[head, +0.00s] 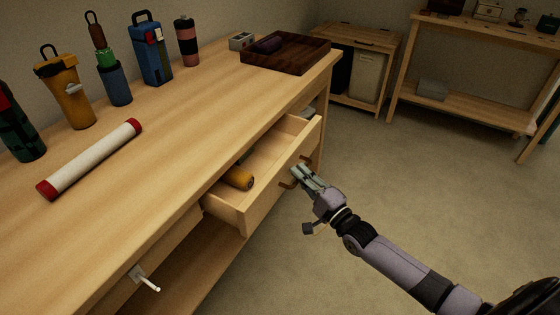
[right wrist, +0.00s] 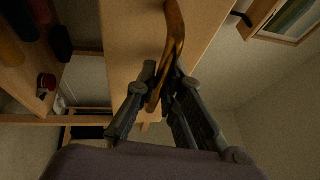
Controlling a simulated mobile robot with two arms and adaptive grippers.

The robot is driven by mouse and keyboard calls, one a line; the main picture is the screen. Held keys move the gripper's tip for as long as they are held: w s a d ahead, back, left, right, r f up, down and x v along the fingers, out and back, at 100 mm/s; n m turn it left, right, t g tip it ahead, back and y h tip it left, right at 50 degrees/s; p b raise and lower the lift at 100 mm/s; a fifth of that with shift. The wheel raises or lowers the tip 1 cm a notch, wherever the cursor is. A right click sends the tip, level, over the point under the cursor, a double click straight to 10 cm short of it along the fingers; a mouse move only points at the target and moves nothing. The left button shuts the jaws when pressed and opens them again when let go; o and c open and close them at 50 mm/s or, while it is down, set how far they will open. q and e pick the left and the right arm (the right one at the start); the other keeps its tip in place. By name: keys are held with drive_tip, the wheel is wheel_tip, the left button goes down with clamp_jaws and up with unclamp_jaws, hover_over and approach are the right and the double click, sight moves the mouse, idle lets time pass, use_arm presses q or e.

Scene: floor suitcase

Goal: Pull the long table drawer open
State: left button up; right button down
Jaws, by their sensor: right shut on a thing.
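The long table drawer (head: 262,200) stands pulled out from the wooden table (head: 190,105), with its inside showing. A yellow-orange object (head: 238,177) lies in it. My right gripper (head: 296,176) is at the drawer front, shut on a brown curved handle (head: 288,184). In the right wrist view the fingers (right wrist: 162,85) close around the handle (right wrist: 173,45), which runs up along the drawer front (right wrist: 135,35). My left gripper is not in view.
Bottles (head: 152,50) and a white roll with red ends (head: 92,158) stand or lie on the tabletop. A dark wooden tray (head: 286,53) is at its far end. The floor (head: 420,180) right of the drawer is clear.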

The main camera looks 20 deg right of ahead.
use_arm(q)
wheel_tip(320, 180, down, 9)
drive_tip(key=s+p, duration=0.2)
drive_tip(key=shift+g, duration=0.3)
use_arm(e)
drive_tip(key=s+d, duration=0.6)
drive_tip(key=s, duration=0.2)
drive_tip(key=shift+d, duration=0.15)
drive_tip(key=shift+f, duration=0.1)
drive_tip(key=c, duration=2)
unclamp_jaws()
drive_tip(key=shift+o, duration=0.2)
drive_tip(key=v, duration=1.2)
